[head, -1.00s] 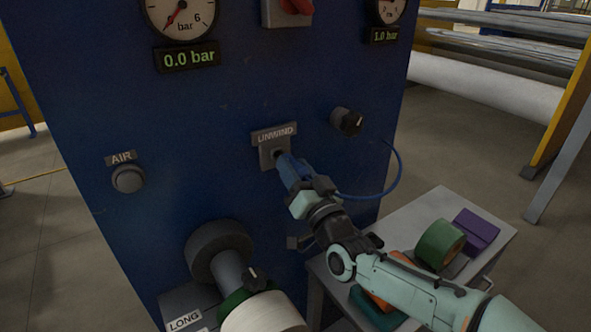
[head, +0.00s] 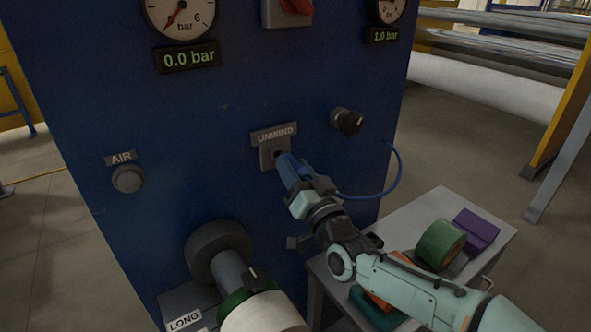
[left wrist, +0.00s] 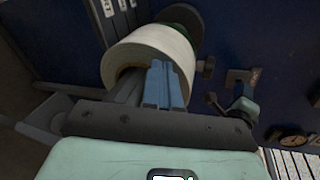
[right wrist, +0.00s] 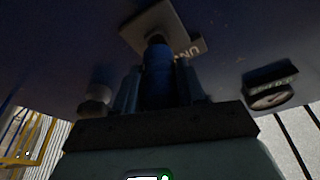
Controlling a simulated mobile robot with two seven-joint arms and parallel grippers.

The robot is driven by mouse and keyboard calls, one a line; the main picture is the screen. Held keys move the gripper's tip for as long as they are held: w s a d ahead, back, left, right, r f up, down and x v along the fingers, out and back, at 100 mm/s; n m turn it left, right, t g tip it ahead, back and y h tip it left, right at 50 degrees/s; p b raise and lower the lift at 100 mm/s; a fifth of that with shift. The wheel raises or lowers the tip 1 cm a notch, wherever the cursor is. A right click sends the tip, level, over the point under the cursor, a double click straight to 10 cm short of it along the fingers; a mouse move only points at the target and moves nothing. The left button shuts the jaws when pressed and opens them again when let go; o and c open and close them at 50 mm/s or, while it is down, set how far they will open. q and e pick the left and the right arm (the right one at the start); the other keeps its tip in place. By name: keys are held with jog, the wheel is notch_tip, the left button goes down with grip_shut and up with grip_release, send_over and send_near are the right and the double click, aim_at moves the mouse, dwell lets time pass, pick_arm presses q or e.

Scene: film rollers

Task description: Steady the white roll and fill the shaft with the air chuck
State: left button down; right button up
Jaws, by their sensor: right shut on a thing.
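The white roll (head: 265,315) sits on a grey shaft (head: 229,272) low on the blue machine, cut by the bottom edge. A green collar with a dark knob (head: 252,278) is behind it. My right gripper (head: 300,188) is shut on the blue air chuck (head: 287,168). The chuck's tip is at the grey UNWIND socket (head: 272,152). In the right wrist view the fingers flank the blue chuck (right wrist: 157,75). My left gripper is outside the head view. In the left wrist view its blue fingers (left wrist: 165,85) are close together across the open end of the roll (left wrist: 150,52), with nothing seen between them.
The left gauge display (head: 187,58) reads 0.0 bar, the right one (head: 385,35) 1.0 bar. An AIR button (head: 128,180) and a dark knob (head: 346,121) stick out.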

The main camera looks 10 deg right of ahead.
jog(key=shift+s+r, duration=0.1)
jog(key=shift+s, duration=0.05)
dwell(1.1)
jog(key=shift+w+a, duration=0.2)
jog(key=shift+w, duration=0.4)
jog(key=shift+w+a, duration=0.2)
jog(key=shift+w, duration=0.4)
dwell(1.5)
jog(key=shift+w+f, duration=0.1)
jog(key=shift+f, duration=0.2)
dwell(3.8)
